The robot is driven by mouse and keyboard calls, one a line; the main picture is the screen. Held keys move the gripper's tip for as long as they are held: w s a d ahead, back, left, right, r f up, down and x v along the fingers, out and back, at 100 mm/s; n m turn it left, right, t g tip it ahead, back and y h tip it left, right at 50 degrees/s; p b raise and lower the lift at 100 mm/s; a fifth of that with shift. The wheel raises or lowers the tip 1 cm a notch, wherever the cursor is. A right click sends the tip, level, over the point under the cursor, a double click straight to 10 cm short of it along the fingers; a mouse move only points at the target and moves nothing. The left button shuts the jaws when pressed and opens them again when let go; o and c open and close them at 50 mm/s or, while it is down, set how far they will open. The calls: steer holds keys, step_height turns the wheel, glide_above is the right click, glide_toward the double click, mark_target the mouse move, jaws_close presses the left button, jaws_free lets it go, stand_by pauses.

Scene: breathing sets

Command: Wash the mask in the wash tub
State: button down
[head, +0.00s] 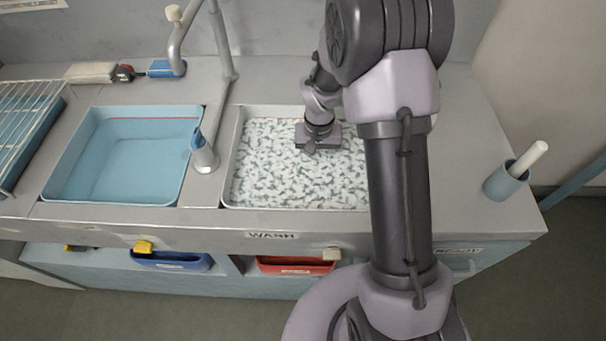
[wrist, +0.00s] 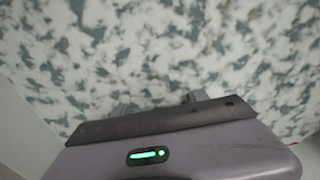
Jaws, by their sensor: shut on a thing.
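The wash tub (head: 228,172) is the right-hand basin, above a "WASH" label. A white and grey-green mottled layer, like suds, fills it and also fills most of the wrist view. My gripper (head: 306,150) points down into the tub at its back middle. In the wrist view the finger ends of my gripper (wrist: 160,104) just show beyond the dark edge of its housing, against the mottled layer. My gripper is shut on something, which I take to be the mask. No part of the mask shows; the layer and my gripper hide it.
A blue basin (head: 120,165) lies to the left, with a tap (head: 203,155) between the two. A wire rack (head: 25,120) stands at the far left. A cup (head: 506,182) with a white handle is at the right end. Blue (head: 172,261) and red (head: 296,265) bins sit below.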

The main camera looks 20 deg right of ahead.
steer(key=a, duration=0.2)
steer(key=w+a, duration=0.1)
steer(key=a, duration=0.1)
steer(key=w+a, duration=0.1)
steer(key=a, duration=0.1)
steer(key=shift+w+a, duration=0.1)
steer(key=shift+a, duration=0.3)
steer(key=shift+d, duration=0.15)
steer(key=d, duration=0.2)
steer(key=s+d, duration=0.1)
steer(key=d, duration=0.1)
steer(key=s+d, duration=0.1)
steer(key=d, duration=0.1)
steer(key=shift+s+d, duration=0.1)
steer(key=shift+d, duration=0.15)
steer(key=shift+a, duration=0.15)
